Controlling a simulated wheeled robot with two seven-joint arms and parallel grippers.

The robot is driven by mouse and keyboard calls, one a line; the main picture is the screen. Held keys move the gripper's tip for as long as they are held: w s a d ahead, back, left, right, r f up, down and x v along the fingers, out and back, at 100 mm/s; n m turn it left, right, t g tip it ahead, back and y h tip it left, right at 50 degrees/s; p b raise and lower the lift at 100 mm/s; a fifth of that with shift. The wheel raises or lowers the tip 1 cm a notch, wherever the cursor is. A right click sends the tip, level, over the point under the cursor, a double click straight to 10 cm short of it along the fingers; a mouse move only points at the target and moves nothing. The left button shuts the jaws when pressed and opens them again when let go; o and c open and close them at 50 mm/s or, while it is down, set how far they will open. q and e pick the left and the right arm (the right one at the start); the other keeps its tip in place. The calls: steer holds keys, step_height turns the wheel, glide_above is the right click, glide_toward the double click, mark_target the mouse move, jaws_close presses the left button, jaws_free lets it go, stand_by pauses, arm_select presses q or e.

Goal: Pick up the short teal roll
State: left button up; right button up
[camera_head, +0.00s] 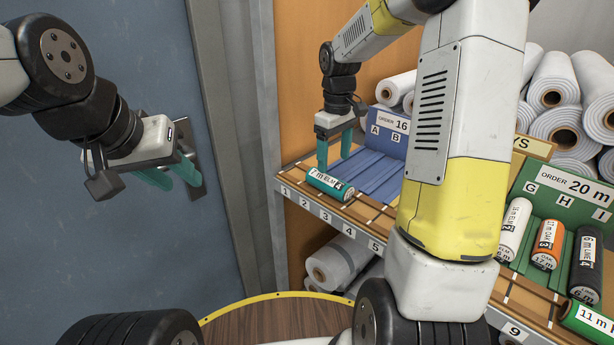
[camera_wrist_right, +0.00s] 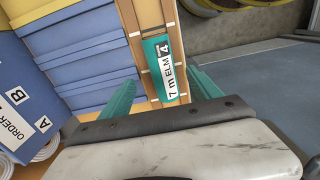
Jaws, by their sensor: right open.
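The short teal roll (camera_head: 329,184) lies on the wooden shelf strip near the slots numbered 1 to 3, its white label reading "7 m ELM 4". It also shows in the right wrist view (camera_wrist_right: 165,70), between and ahead of the fingertips. My right gripper (camera_head: 335,150) is open, with its teal fingers pointing down just above and behind the roll. I cannot tell whether a finger touches it. In the right wrist view the gripper's fingers (camera_wrist_right: 160,92) stand apart on either side of the roll. My left gripper (camera_head: 170,178) is at the left, empty, its teal fingers slightly apart before the blue-grey door.
A blue tray (camera_head: 375,172) marked Order 16 lies behind the roll. A green tray (camera_head: 545,205) marked Order 20 m holds white, orange and black rolls. A green roll (camera_head: 588,318) lies at front right. White rolls are stacked behind. My right arm hides the shelf's middle.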

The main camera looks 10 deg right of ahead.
mark_target(329, 176)
steer(key=shift+w+f, duration=0.1)
steer(key=shift+f, duration=0.35)
steer(key=f, duration=0.5)
steer(key=a+f, duration=0.1)
steer(key=f, duration=0.1)
steer(key=shift+w+f, duration=0.2)
steer(key=shift+w, duration=0.1)
steer(key=c, duration=1.5)
steer(key=shift+r, duration=0.1)
